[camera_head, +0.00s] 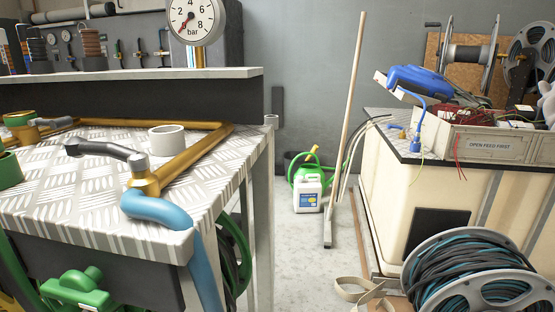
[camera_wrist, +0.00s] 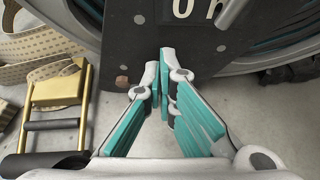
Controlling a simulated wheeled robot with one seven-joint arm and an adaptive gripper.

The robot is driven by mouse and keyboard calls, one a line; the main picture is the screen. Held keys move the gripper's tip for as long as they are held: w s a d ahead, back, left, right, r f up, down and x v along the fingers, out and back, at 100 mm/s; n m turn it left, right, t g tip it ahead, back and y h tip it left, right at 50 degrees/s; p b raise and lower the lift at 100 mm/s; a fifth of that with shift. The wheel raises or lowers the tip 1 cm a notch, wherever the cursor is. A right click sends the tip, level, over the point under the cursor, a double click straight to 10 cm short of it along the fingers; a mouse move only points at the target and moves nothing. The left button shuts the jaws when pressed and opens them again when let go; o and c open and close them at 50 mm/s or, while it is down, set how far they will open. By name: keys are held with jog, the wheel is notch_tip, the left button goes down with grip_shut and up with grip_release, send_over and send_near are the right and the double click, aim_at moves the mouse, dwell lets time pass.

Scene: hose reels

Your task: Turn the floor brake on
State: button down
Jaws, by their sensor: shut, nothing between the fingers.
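My gripper (camera_wrist: 165,62), with teal and white fingers, is shut and empty in the wrist view. Its tips are in front of or over a dark plate (camera_wrist: 128,58), and I cannot tell whether they touch it. The plate carries white lettering that looks like "On" (camera_wrist: 198,8), cut by the top edge. A grey metal bar (camera_wrist: 233,12) slants across the plate beside the lettering. A gold frame with dark rollers (camera_wrist: 58,92) lies to the left. Nothing shows clearly which part is the floor brake. My gripper is not in the head view.
A hose reel (camera_head: 482,285) stands at the lower right, with a beige strap (camera_head: 355,287) near it. A metal-topped bench (camera_head: 95,180) fills the left. A broom (camera_head: 345,120) and a white jug (camera_head: 308,193) stand at the back. The floor between is clear.

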jog(key=shift+d, duration=0.15)
jog(key=shift+r, duration=0.1)
dwell(0.3)
jog(key=s+a+p, duration=0.1)
jog(key=s+p, duration=0.2)
jog(key=s, duration=0.3)
jog(key=shift+a+r, duration=0.2)
jog(key=shift+r, duration=0.1)
jog(key=shift+w, duration=0.15)
dwell(0.3)
